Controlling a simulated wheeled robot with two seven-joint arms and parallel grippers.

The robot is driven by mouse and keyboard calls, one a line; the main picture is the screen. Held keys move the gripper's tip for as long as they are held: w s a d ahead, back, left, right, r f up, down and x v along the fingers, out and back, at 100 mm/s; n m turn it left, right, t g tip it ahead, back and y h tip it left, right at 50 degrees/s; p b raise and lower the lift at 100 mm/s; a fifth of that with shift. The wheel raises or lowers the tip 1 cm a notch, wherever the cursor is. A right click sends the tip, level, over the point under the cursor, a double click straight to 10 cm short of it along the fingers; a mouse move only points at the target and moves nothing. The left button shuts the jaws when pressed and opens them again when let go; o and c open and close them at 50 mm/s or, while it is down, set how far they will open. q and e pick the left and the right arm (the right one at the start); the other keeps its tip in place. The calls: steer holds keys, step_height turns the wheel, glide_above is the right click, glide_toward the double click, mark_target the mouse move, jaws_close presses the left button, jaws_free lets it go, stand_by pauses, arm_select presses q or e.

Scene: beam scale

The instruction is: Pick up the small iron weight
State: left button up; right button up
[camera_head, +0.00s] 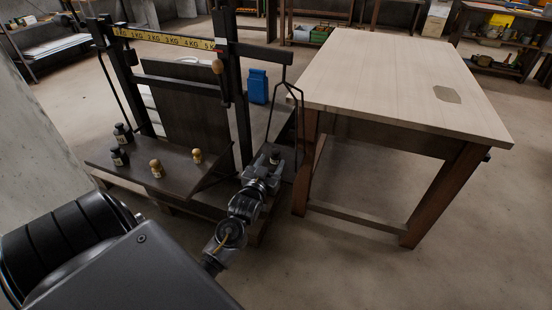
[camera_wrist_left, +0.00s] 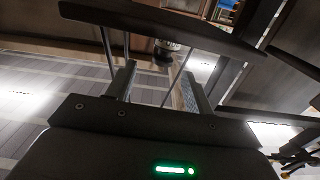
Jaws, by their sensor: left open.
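A small dark iron weight (camera_head: 275,157) sits low at the hanging hook frame (camera_head: 289,90) of the beam scale. It also shows in the left wrist view as a dark weight with a pale label (camera_wrist_left: 166,50), partly cut off by a dark plate edge (camera_wrist_left: 215,35). My left gripper (camera_head: 268,166) is open and close in front of this weight. In the wrist view its fingers (camera_wrist_left: 157,82) stand apart, with the weight beyond and between them. I cannot tell whether they touch it. My right gripper is not in view.
A blue container (camera_head: 258,86) stands behind.

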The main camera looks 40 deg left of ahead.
mark_target(274, 155)
arm_select(q)
steer(key=shift+x, duration=0.85)
steer(key=x, duration=0.3)
steer(key=shift+w+a+b, duration=0.25)
steer(key=shift+a+b, duration=0.1)
steer(key=shift+w+a, duration=0.15)
steer(key=shift+w, duration=0.35)
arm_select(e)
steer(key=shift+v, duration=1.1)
arm_select(q)
steer(key=shift+c, duration=0.7)
steer(key=shift+r, duration=0.1)
jaws_close()
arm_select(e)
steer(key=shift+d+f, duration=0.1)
